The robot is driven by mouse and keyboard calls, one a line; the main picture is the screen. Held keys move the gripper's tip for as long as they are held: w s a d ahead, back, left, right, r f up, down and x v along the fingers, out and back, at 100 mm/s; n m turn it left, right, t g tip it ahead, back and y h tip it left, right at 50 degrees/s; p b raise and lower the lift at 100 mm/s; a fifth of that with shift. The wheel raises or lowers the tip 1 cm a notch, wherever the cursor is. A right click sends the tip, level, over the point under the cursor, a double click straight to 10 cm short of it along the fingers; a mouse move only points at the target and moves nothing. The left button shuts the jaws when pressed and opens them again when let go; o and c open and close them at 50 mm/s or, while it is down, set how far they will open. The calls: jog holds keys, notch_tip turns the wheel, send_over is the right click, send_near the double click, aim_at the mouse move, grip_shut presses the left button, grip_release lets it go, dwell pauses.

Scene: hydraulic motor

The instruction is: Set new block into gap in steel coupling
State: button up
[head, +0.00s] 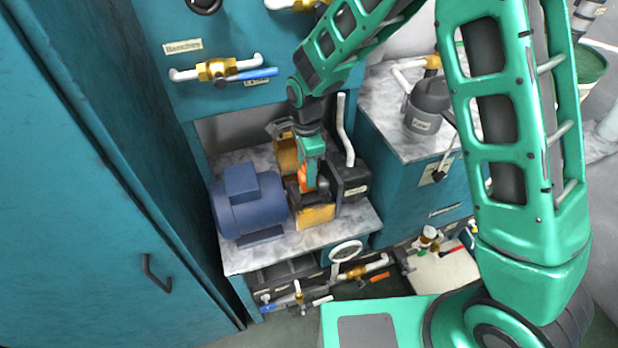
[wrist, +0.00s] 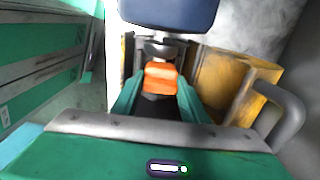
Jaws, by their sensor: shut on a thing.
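My gripper (head: 311,180) points down between the blue motor (head: 246,205) and the black pump housing (head: 349,181). In the wrist view my gripper (wrist: 160,92) is shut on an orange block (wrist: 161,78), which sits between its green fingers. The orange block (head: 304,179) also shows in the head view, low beside the coupling. The steel coupling (wrist: 160,48) lies just beyond the block in the wrist view, on the blue motor's (wrist: 168,14) shaft. Whether the block touches the coupling or sits in its gap I cannot tell. The gripper hides part of the coupling.
Yellow guard pieces stand on both sides of the coupling, one in front (head: 315,215) and one behind (head: 287,153). A white pipe (head: 345,130) rises by the pump. The marble-topped bench (head: 270,252) is tight around them. A blue-handled valve (head: 217,70) hangs above.

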jog(key=shift+s+f, duration=0.15)
jog(key=shift+f, duration=1.55)
jog(key=o, duration=1.1)
jog(key=shift+f, duration=0.1)
notch_tip(320, 180, up, 12)
jog(key=shift+r, duration=0.15)
